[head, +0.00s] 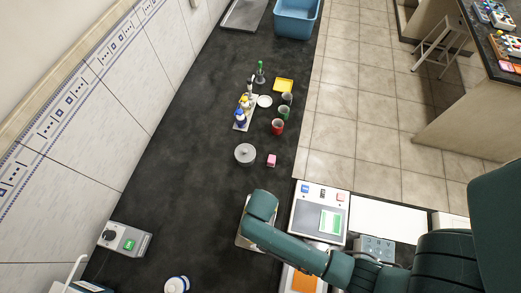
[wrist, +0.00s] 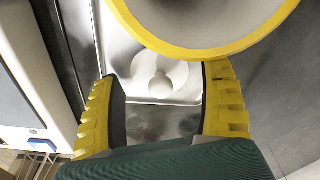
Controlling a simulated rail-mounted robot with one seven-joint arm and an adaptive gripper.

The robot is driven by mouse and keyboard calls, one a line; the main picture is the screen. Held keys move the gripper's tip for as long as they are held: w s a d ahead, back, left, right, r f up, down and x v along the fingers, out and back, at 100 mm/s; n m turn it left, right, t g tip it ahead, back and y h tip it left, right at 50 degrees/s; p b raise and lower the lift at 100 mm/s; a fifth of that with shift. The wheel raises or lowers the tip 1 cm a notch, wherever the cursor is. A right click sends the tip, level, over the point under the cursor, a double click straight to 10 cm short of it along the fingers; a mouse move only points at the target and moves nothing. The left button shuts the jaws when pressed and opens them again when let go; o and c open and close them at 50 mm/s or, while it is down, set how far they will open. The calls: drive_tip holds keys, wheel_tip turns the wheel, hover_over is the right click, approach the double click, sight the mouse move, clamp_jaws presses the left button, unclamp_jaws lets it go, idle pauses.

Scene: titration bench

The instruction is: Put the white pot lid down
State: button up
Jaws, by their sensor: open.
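In the wrist view my gripper (wrist: 164,72) has its two yellow fingers spread wide, with nothing visibly clamped between them. A large white round piece with a yellow rim (wrist: 210,18) fills the top of that view, just beyond the fingertips and cut off by the frame. It may be the white pot lid, but I cannot tell, nor whether it rests on anything. Below it is a shiny metal surface (wrist: 145,118) with a pale rounded shape. In the head view my arm hides my gripper. A grey lidded pot (head: 245,154) stands on the dark bench.
Dark bench left of the grey pot is clear.

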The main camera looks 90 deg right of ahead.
wheel_tip(320, 180, up, 12)
drive_tip(key=a+p, duration=0.2)
drive_tip(key=w+a+r+n+t+h, duration=0.15)
drive_tip(key=w+r+n+t, duration=0.9)
drive_tip(key=w+r, duration=1.5)
drive_tip(key=a+r+n+t, duration=0.2)
drive_tip(key=a+r+t, duration=0.1)
drive_tip(key=r, duration=0.6)
drive_tip(key=a+r+n+t+y, duration=0.1)
drive_tip(key=a+r+t, duration=0.3)
drive_tip(key=r, duration=0.6)
drive_tip(key=a+r+n+t+y, duration=0.1)
drive_tip(key=a+r+n+t, duration=0.2)
drive_tip(key=r, duration=0.7)
drive_tip(key=shift+s+a+r+t, duration=0.25)
drive_tip(key=shift+a+t, duration=0.2)
drive_tip(key=shift+t, duration=0.4)
drive_tip(key=shift+n+y, duration=0.25)
wheel_tip(320, 180, up, 14)
drive_tip(key=p, duration=1.3)
drive_tip(key=shift+f, duration=0.15)
